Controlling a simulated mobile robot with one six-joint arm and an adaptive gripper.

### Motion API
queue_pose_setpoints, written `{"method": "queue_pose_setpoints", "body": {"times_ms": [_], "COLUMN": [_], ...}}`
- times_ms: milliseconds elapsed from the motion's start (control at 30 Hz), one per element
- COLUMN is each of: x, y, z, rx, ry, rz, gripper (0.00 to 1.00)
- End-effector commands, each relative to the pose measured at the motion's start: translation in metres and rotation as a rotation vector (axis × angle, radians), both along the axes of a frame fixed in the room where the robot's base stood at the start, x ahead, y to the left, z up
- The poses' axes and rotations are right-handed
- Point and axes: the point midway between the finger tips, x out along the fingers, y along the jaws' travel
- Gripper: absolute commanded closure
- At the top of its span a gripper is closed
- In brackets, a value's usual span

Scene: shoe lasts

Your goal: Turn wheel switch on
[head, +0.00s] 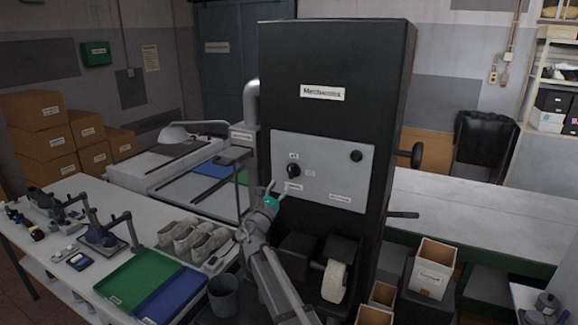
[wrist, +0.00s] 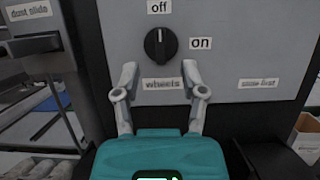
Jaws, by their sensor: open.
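The wheel switch (head: 293,170) is a black round knob on the light grey panel of the tall dark machine. In the wrist view the wheel switch (wrist: 160,46) stands above a label reading "wheels" (wrist: 160,85). An "off" label (wrist: 159,6) is above the knob and an "on" label (wrist: 201,43) is to its right. The knob's pointer mark is upright, toward "off". My gripper (head: 272,188) is open and empty, just below and left of the knob in the head view. In the wrist view my gripper's fingers (wrist: 159,77) spread on either side, below the knob.
A pale wheel (head: 334,282) sits low on the machine, below the panel. A table with green (head: 137,275) and blue trays and several shoe lasts (head: 186,236) stands at the left.

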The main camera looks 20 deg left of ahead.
Motion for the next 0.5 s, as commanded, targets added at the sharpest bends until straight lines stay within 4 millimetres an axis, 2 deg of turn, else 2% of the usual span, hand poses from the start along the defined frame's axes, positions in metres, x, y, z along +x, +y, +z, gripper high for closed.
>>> {"method": "queue_pose_setpoints", "body": {"times_ms": [200,500], "x": [0.034,0.070], "y": [-0.002,-0.005], "z": [0.016,0.030], "rx": [0.000,0.000], "ry": [0.001,0.001], "rz": [-0.001,-0.001], "gripper": [0.46,0.46]}}
